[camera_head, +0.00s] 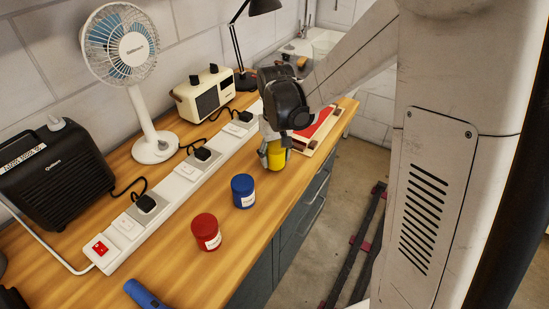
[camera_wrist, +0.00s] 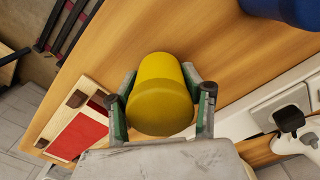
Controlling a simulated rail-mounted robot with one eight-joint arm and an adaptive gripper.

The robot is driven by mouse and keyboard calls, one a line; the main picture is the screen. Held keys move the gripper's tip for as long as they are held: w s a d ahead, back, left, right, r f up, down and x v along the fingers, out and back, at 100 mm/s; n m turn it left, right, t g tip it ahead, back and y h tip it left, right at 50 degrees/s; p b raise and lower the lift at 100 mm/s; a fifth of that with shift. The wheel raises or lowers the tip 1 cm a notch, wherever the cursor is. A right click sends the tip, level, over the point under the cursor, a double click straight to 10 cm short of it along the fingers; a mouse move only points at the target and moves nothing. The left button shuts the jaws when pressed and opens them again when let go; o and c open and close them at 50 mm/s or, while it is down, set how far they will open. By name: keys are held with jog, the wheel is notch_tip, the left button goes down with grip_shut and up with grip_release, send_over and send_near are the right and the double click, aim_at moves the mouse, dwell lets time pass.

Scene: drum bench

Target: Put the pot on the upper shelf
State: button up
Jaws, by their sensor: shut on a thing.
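A yellow pot (camera_head: 278,158) is between the fingers of my gripper (camera_head: 274,152) over the wooden bench, near its front edge. In the wrist view my gripper (camera_wrist: 160,92) has one green-lined finger on each side of the yellow pot (camera_wrist: 162,100), shut on it. I cannot tell whether the pot touches the bench top. A blue pot (camera_head: 243,190) and a red pot (camera_head: 206,232) stand upright on the bench, nearer the camera. The blue pot's edge also shows in the wrist view (camera_wrist: 285,10). I cannot make out an upper shelf in either view.
A long white power strip (camera_head: 170,195) with black plugs runs along the bench. Behind it are a fan (camera_head: 150,120), a cream radio (camera_head: 203,94) and a black speaker (camera_head: 55,165). A red-and-cream item (camera_head: 318,132) lies just right of my gripper. A blue tool (camera_head: 143,294) lies in front.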

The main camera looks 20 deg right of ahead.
jog(key=shift+f, duration=0.65)
jog(key=shift+f, duration=0.15)
jog(key=o, duration=1.2)
